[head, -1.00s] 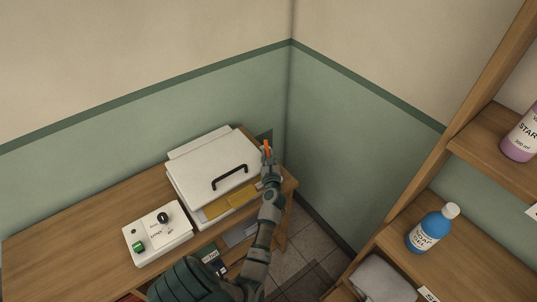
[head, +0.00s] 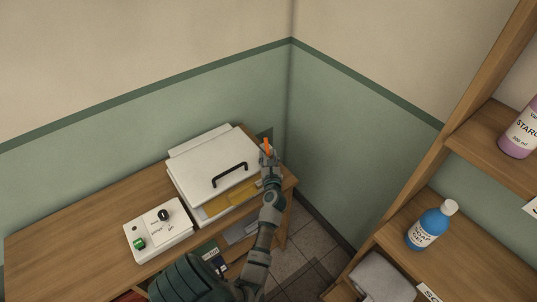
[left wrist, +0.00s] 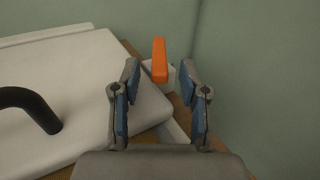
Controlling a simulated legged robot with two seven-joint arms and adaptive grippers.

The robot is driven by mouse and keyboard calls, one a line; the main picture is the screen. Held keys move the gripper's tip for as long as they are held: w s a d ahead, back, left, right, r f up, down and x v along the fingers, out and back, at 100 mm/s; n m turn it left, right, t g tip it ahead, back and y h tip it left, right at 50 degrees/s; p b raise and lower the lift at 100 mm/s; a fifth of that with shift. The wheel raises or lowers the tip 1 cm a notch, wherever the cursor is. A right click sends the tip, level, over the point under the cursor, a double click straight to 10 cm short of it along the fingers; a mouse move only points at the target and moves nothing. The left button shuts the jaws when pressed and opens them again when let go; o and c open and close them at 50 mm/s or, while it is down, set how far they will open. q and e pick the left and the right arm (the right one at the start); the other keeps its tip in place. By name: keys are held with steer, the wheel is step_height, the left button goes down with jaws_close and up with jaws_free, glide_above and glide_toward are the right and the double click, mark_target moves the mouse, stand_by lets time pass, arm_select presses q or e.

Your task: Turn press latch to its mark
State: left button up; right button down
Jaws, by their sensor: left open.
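The press (head: 212,168) is a white box with a black handle (head: 230,174) on its lid, standing on the wooden bench by the corner. The press latch is an orange lever (head: 267,145) at the press's right side. In the left wrist view the orange latch (left wrist: 159,60) stands upright on a pale base (left wrist: 158,80), just beyond the fingertips and between them. My left gripper (left wrist: 160,78) is open and empty, its blue-padded fingers on either side of the line to the latch. It also shows in the head view (head: 268,156). I cannot make out the mark. My right gripper is not in view.
A white control box (head: 158,232) with a black knob and green button sits on the bench (head: 75,232) to the left. The green wall is close behind and right of the latch. A shelf at right holds a blue bottle (head: 428,230) and a purple bottle (head: 522,135).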

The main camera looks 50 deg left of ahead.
arm_select(q)
steer(key=v, duration=1)
steer(key=shift+s+d, duration=0.15)
steer(key=shift+d, duration=0.25)
steer(key=shift+a, duration=0.1)
